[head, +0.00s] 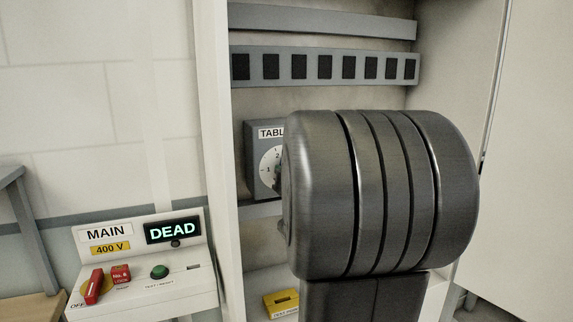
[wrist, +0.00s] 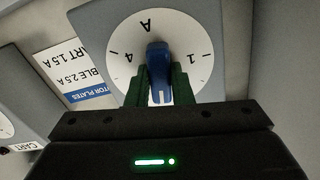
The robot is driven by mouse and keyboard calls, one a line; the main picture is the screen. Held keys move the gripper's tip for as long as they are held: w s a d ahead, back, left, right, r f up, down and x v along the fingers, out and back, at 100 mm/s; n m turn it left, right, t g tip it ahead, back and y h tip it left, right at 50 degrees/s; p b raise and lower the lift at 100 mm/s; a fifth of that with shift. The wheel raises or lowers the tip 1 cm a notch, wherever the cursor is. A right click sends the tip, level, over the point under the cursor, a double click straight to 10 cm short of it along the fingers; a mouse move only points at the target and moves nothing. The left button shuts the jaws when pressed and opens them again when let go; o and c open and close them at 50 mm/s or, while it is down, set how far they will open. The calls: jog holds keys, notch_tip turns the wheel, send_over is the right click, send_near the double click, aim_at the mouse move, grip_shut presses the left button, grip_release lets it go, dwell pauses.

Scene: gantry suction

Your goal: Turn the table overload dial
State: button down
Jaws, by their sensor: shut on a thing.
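The table overload dial (wrist: 195,35) is a white round face on a grey box, seen upside down in the wrist view with marks 1, 4 and A. Its blue knob (wrist: 157,62) sits between the green fingers of my gripper (wrist: 162,88), which is shut on it. In the head view, the dial (head: 266,168) shows only its left part beneath a label reading "TABL". My dark arm hides the rest of it, along with the knob and my gripper.
The dial is inside an open cabinet (head: 212,130). Below left is a panel with a "MAIN 400 V" label, a lit "DEAD" display (head: 173,230), a red switch handle (head: 94,286) and a green button (head: 159,271). A yellow block (head: 281,303) sits low in the cabinet. A second dial (wrist: 6,128) labelled "CART" is at the wrist view's left edge.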

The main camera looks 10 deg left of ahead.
jog(key=shift+m+p, duration=0.35)
jog(key=shift+m, duration=0.25)
jog(key=c, duration=1.3)
grip_release()
jog(key=v, duration=1.3)
jog(key=shift+s+d, duration=0.25)
jog(key=shift+s, duration=0.1)
jog(key=shift+w, duration=0.1)
